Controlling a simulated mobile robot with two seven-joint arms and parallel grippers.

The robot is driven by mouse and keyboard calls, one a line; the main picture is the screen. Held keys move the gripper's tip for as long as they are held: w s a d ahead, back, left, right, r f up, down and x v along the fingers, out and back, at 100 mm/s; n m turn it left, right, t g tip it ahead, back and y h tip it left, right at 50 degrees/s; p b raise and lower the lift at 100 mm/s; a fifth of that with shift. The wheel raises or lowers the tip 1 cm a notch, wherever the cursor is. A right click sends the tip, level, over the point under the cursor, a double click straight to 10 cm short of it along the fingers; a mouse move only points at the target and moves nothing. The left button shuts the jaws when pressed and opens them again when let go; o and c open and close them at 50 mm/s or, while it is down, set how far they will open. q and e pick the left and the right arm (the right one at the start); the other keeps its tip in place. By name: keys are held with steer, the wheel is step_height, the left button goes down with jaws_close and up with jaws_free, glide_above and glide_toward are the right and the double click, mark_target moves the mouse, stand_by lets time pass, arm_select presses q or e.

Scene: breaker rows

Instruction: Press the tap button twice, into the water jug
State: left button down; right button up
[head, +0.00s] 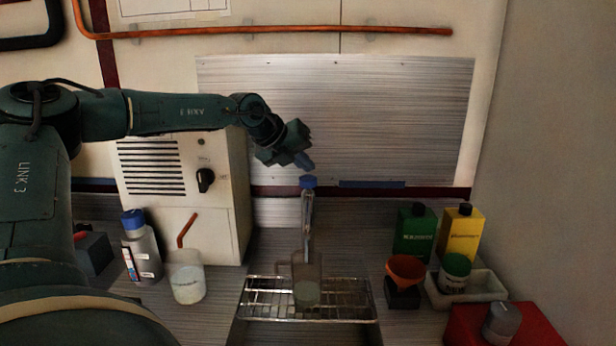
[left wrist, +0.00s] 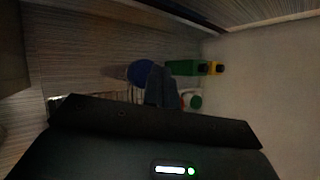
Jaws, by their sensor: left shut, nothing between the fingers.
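The tap (head: 308,215) is a grey metal post with a blue button (head: 308,181) on top. The water jug (head: 307,291) is a see-through vessel on the wire rack, under the tap; how full it is I cannot tell. My left gripper (head: 307,164) is shut and empty, its fingertips just above the blue button in the head view. In the left wrist view the shut fingers (left wrist: 160,88) show beside the round blue button (left wrist: 141,73). Whether they touch the button I cannot tell. My right gripper is not in view.
A wire drip rack (head: 262,311) lies under the jug. To the left stand a white cabinet (head: 222,225), a blue-capped bottle (head: 146,255) and a white tub (head: 187,280). Right are green (head: 412,238) and yellow (head: 461,238) bottles, an orange funnel (head: 405,269) and a red box (head: 465,322).

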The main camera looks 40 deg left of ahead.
mark_target(304, 179)
arm_select(q)
steer(key=shift+r+p, duration=1.35)
steer(key=shift+r, duration=1.25)
steer(key=shift+f, duration=0.1)
